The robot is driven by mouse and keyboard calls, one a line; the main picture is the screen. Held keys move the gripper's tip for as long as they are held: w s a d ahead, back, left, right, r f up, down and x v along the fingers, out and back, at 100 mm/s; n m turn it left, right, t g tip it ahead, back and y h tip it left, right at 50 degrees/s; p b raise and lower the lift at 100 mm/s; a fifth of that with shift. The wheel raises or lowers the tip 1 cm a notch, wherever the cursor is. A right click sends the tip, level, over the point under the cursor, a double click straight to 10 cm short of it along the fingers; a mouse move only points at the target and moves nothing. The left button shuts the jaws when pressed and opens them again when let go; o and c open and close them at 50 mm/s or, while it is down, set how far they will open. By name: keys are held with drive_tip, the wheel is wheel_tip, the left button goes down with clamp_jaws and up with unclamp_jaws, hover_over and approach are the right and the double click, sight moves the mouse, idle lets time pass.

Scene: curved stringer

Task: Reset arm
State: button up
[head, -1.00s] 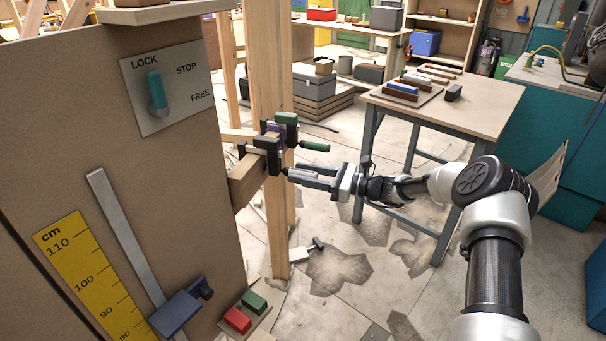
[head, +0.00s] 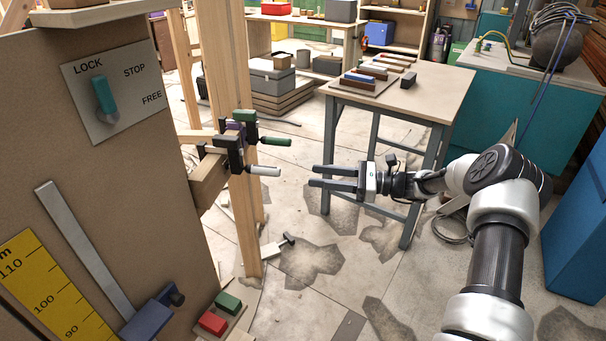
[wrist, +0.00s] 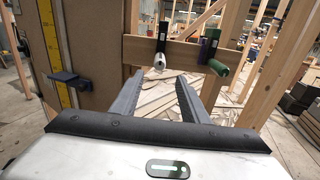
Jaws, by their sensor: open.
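My gripper (head: 318,176) is open and empty in the head view, pointing left in mid-air. A gap separates it from the clamps on the wooden post (head: 228,130). One clamp has a white handle (head: 264,171) and another has a green handle (head: 275,141); both sit at a short wooden beam (head: 209,183). In the wrist view, my open fingers (wrist: 169,98) point toward the beam (wrist: 182,55). The white-handled clamp (wrist: 160,60) shows between and beyond the fingertips, and the green handle (wrist: 218,68) is to its right.
A panel at left carries a teal lever (head: 105,97) set near LOCK, a yellow cm scale (head: 45,300) and a blue slider (head: 150,318). Red (head: 213,323) and green (head: 228,302) blocks lie low beside it. A workbench (head: 430,95) stands behind my arm. Floor below my gripper is open.

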drive_tip(key=shift+s+d, duration=0.2)
drive_tip(key=shift+d, duration=0.4)
drive_tip(key=s+a+r+n+g+h+p, duration=0.3)
drive_tip(key=s+a+r+n+h, duration=0.15)
drive_tip(key=s+r, duration=0.25)
drive_tip(key=s+a+r+n+g+h+p, duration=0.2)
drive_tip(key=s+a+r+n+h, duration=0.15)
drive_tip(key=s+r+n, duration=0.3)
drive_tip(key=s+d+r+n+t+h+p, duration=0.3)
drive_tip(key=s+r, duration=0.5)
drive_tip(key=s, duration=0.4)
drive_tip(key=s+d+r+n+t+h+p, duration=0.3)
drive_tip(key=s+d+r+n+h, duration=0.3)
drive_tip(key=s, duration=0.5)
drive_tip(key=shift+s+d+r+n+p, duration=0.25)
drive_tip(key=shift+s+r+n+p, duration=0.25)
drive_tip(key=shift+r, duration=0.45)
drive_tip(key=shift+w, duration=0.3)
